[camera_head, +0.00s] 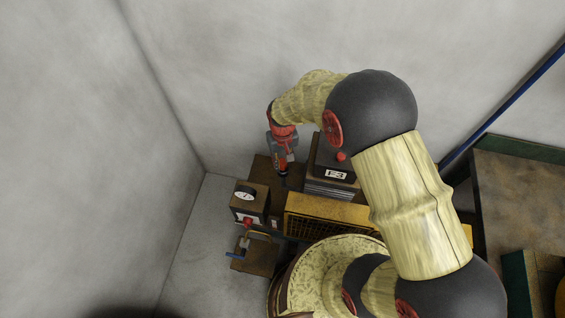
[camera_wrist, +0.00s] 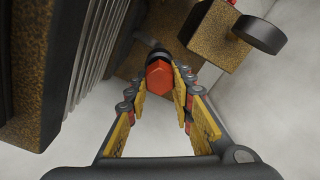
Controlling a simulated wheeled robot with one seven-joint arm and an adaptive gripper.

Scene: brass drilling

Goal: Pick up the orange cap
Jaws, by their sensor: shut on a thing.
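The orange cap (camera_wrist: 158,78) shows in the wrist view as a six-sided orange-red piece between my fingers. A dark round part lies just behind it. My gripper (camera_wrist: 162,84) has one finger on each side of the cap and is shut on it. In the head view my gripper (camera_head: 283,170) points down over the dark workbench at the back corner. The cap cannot be made out there. I cannot tell whether the cap is clear of what is beneath it.
A dark box with a red knob (camera_head: 335,172) stands close to the right of my gripper. A box with a round gauge (camera_head: 249,200) stands to the left and nearer. A yellow grated unit (camera_head: 320,212) lies in front. Grey walls close the corner behind.

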